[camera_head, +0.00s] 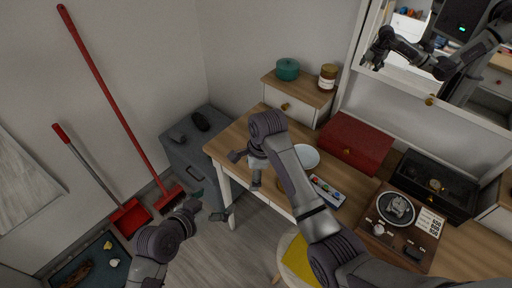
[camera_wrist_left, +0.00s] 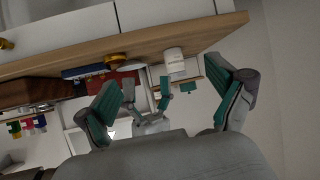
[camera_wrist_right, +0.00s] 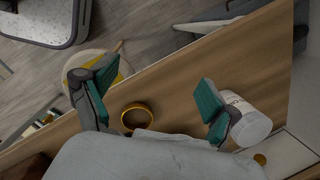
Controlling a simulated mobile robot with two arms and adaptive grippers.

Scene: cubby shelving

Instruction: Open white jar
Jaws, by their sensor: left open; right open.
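The white jar (camera_wrist_right: 236,104) is on the wooden desk in the right wrist view, partly hidden behind the right-hand finger of my right gripper (camera_wrist_right: 157,88). That gripper is open, with nothing between its fingers. The jar also shows near the desk edge in the left wrist view (camera_wrist_left: 174,62). I cannot make it out in the head view, where my right arm covers part of the desk. My right gripper (camera_head: 246,170) is over the desk's left end. My left gripper (camera_head: 208,213) is open and empty, lower and left of the desk, above the floor.
The desk also holds a gold ring-shaped item (camera_wrist_right: 136,116), a white dish (camera_head: 307,156), a red box (camera_head: 353,143), a remote-like item (camera_head: 327,190) and a record player (camera_head: 399,221). A grey cabinet (camera_head: 190,152) stands left. A stool (camera_head: 298,260) stands in front.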

